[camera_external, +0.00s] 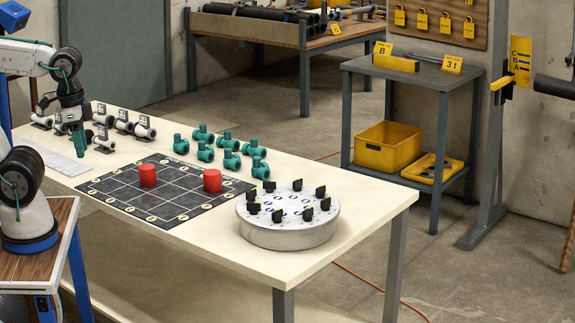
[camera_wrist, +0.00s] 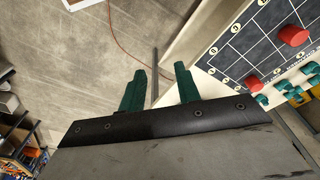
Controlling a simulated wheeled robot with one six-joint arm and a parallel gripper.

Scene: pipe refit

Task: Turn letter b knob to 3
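The round silver dial plate (camera_external: 287,235) sits on the near right end of the white table. Several black knobs (camera_external: 324,204) stand in a ring on its top, with small blue marks inside. The letters and numbers are too small to read, so I cannot tell which knob is b. My gripper (camera_external: 79,152) is over the table's far left part, well away from the plate. In the wrist view its two green fingers (camera_wrist: 158,74) are apart with nothing between them. The dial plate does not show in the wrist view.
A black grid board (camera_external: 165,192) with two red cylinders (camera_external: 212,181) lies between my gripper and the plate; it also shows in the wrist view (camera_wrist: 250,50). Several teal pipe fittings (camera_external: 205,151) and white fittings (camera_external: 144,128) stand behind it. A grey side table (camera_external: 400,72) stands at the right.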

